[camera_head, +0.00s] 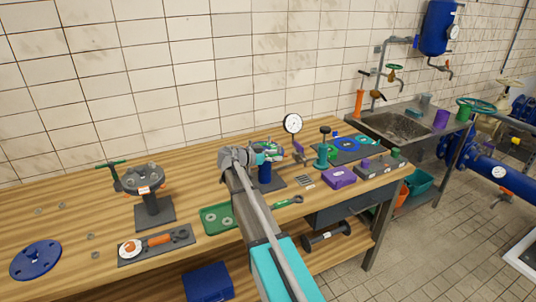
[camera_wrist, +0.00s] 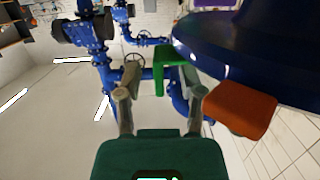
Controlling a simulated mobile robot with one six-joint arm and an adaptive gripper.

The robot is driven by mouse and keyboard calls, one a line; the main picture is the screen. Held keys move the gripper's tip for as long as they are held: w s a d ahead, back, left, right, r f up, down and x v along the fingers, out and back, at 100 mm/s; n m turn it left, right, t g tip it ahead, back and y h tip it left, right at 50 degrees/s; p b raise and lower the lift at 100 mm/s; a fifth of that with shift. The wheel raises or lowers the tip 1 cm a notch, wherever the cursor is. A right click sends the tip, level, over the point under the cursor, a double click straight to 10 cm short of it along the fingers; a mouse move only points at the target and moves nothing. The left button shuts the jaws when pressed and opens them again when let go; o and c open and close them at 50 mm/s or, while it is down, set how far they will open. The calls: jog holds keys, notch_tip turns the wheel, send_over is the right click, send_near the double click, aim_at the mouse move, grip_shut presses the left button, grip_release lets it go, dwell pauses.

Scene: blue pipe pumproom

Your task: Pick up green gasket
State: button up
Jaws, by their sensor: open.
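A thin green ring (camera_head: 367,141), which looks like the green gasket, lies flat on a dark mat (camera_head: 349,155) towards the right end of the workbench. A blue ring (camera_head: 345,143) lies beside it on the same mat. My gripper (camera_head: 272,150) is above the middle of the bench, to the left of the mat and apart from it. In the wrist view my gripper (camera_wrist: 159,93) has its two fingers spread, with nothing held between them. A green bracket-like piece (camera_wrist: 168,60) shows beyond the fingers; I cannot tell what it is. The gasket is not recognisable in the wrist view.
A dial gauge (camera_head: 292,123) and a teal press-like tool (camera_head: 323,153) stand between my gripper and the mat. A purple box (camera_head: 339,177) lies in front of the mat. A sink (camera_head: 398,126) is to the right. A vise-like stand (camera_head: 150,195) is at the left.

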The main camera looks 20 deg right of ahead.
dwell(0.4)
grip_shut()
